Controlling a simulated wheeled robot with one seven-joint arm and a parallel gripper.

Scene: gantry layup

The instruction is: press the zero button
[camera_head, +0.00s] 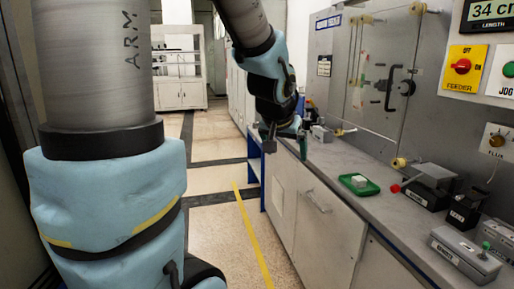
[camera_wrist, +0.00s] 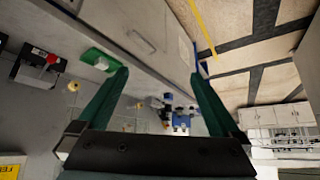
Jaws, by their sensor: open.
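No button in view carries a label I can read as zero. A dark box with a red button (camera_head: 395,188) stands on the bench, and this red button also shows in the wrist view (camera_wrist: 52,59). Another small grey box (camera_head: 321,133) sits farther back, close to my gripper. My gripper (camera_head: 286,146) is open and empty at the bench's front edge. In the wrist view its green fingers (camera_wrist: 160,74) are spread wide, with nothing between them.
A green tray (camera_head: 371,188) with a white block lies on the bench (camera_head: 340,165). Above, the wall panel has a display (camera_head: 490,12) reading 34 cm, a red FEEDER knob (camera_head: 462,66), a JOG button (camera_head: 509,69) and a FLUX knob (camera_head: 497,140). The floor left of the cabinets is clear.

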